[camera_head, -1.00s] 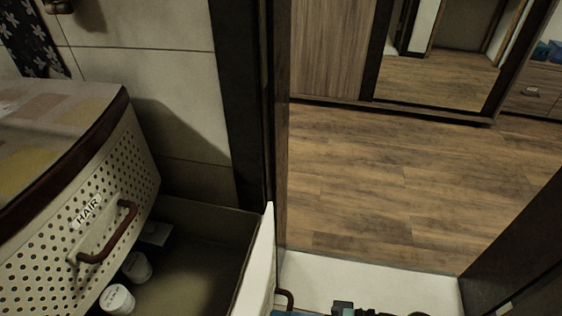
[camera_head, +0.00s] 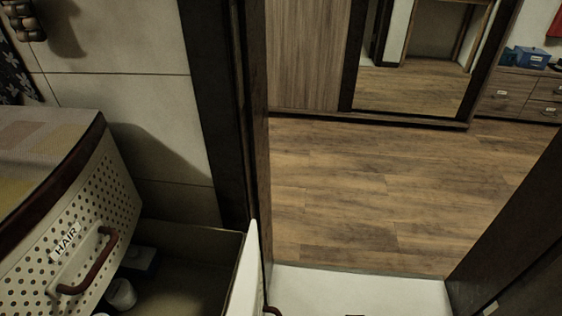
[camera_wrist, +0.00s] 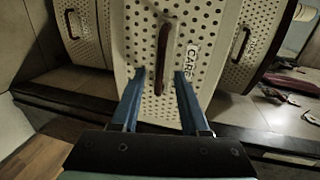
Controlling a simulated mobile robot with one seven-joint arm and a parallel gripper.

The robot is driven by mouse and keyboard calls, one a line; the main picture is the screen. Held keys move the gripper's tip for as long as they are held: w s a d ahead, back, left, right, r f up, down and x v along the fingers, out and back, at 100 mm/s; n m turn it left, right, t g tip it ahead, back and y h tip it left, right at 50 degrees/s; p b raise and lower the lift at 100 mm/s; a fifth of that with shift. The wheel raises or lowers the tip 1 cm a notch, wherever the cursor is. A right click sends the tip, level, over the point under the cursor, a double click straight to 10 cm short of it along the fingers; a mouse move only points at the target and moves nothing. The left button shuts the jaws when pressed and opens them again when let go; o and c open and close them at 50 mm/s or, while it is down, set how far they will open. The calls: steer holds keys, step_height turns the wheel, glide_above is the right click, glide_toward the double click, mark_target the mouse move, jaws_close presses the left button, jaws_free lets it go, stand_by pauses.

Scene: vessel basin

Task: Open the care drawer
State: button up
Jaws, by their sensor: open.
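The care drawer shows in the wrist view as a cream perforated front (camera_wrist: 146,42) with a "CARE" label (camera_wrist: 191,62) and a dark brown bar handle (camera_wrist: 163,55). It stands nearer than the fronts on either side. My gripper (camera_wrist: 157,74) is open, with its blue fingers on either side of the handle and a gap to each. In the head view, a drawer below the HAIR drawer stands pulled out, its white front (camera_head: 246,268) seen edge-on. Its label is hidden there. A brown handle (camera_head: 271,311) shows at its front.
The HAIR drawer (camera_head: 70,245) is shut above the open one. White containers (camera_head: 122,294) sit inside the open drawer. A dark door frame (camera_head: 218,100) stands behind it. A wooden floor (camera_head: 370,200) lies clear beyond the doorway.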

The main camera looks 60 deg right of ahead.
steer(key=shift+v, duration=1.65)
steer(key=shift+w+a, duration=0.1)
steer(key=shift+b+x, duration=0.45)
steer(key=shift+x, duration=3.35)
